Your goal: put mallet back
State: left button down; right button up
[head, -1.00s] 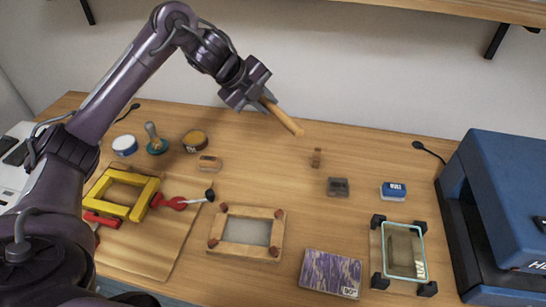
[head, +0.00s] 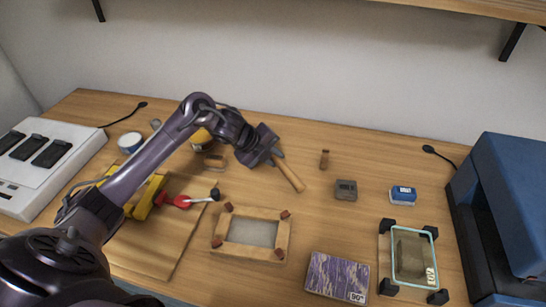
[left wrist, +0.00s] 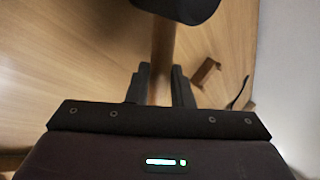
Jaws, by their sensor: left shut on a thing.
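My left gripper (head: 270,153) is shut on the mallet. In the head view the mallet's light wooden handle (head: 290,175) sticks out of the gripper, slanting down to the right. In the left wrist view the handle (left wrist: 162,50) runs between the two fingers (left wrist: 160,88), and the dark mallet head (left wrist: 178,8) shows at the top edge. In the head view I cannot pick out the mallet head from the dark gripper. The mallet is low over the back middle of the table; I cannot tell whether it touches. My right gripper is not in view.
A small upright wooden piece (head: 324,159) stands right of the handle, with a grey block (head: 346,190) beyond. A wooden frame (head: 221,233) lies in front. A yellow clamp (head: 150,195) and red-handled tool (head: 175,202) are partly behind my arm. A blue machine (head: 500,190) stands right.

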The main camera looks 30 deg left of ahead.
pick_arm(q)
jog(key=shift+f, duration=0.1)
jog(key=c, duration=1.7)
grip_release()
jog(key=shift+f, duration=0.2)
jog(key=shift+c, duration=0.2)
jog(key=o, duration=0.5)
jog(key=shift+c, duration=0.2)
jog(key=shift+r, duration=0.1)
jog(key=shift+r, duration=0.15)
jog(key=b+v, duration=0.1)
jog(key=v, duration=1.1)
